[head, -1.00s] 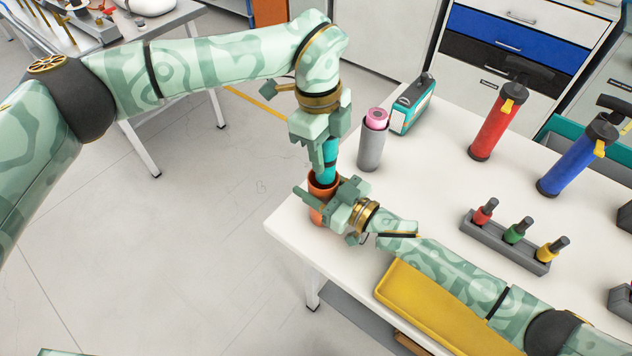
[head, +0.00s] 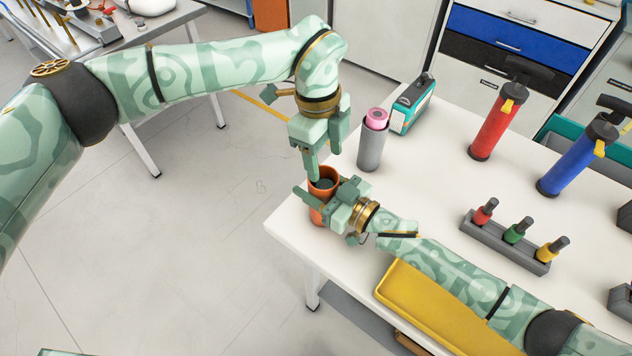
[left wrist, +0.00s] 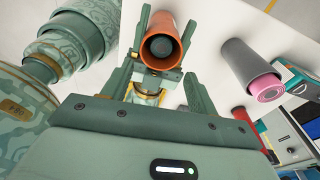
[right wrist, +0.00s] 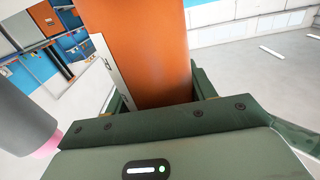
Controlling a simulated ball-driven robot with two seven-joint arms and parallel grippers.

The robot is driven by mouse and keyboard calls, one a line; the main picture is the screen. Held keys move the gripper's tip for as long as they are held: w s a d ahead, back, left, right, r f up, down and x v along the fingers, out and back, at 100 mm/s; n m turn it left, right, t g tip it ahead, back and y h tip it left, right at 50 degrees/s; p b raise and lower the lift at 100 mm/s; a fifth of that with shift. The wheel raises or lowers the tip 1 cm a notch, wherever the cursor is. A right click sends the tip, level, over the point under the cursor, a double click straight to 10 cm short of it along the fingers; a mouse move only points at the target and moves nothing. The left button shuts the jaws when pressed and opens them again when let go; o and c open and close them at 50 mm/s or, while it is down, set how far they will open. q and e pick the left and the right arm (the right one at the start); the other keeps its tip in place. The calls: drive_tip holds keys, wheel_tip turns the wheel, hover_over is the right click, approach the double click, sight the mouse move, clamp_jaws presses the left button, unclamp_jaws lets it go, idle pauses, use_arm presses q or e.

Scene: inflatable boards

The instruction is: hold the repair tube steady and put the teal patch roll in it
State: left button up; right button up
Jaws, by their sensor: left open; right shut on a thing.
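The orange repair tube (head: 313,214) stands upright at the table's near left corner. My right gripper (head: 326,203) is shut on its side; the tube fills the right wrist view (right wrist: 150,50) between the fingers. The teal patch roll (head: 322,184) is down inside the tube, and only its dark end shows below the rim. The left wrist view also shows this round end (left wrist: 161,48) within the orange wall. My left gripper (head: 324,160) is open and empty just above the tube's mouth, fingers pointing down.
A grey tube (head: 371,152) holding a pink roll (head: 377,116) stands close behind, near a teal-and-white box (head: 412,106). A red pump (head: 492,125), a blue pump (head: 572,160), a rack of small bottles (head: 505,243) and a yellow tray (head: 430,310) are farther right.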

use_arm(q)
wheel_tip(320, 180, up, 11)
drive_tip(key=a, duration=0.1)
drive_tip(key=shift+w+r, duration=0.15)
drive_tip(key=shift+w, duration=0.3)
drive_tip(key=shift+a, duration=0.1)
use_arm(e)
drive_tip(key=o, duration=1.1)
drive_tip(key=shift+c, duration=0.2)
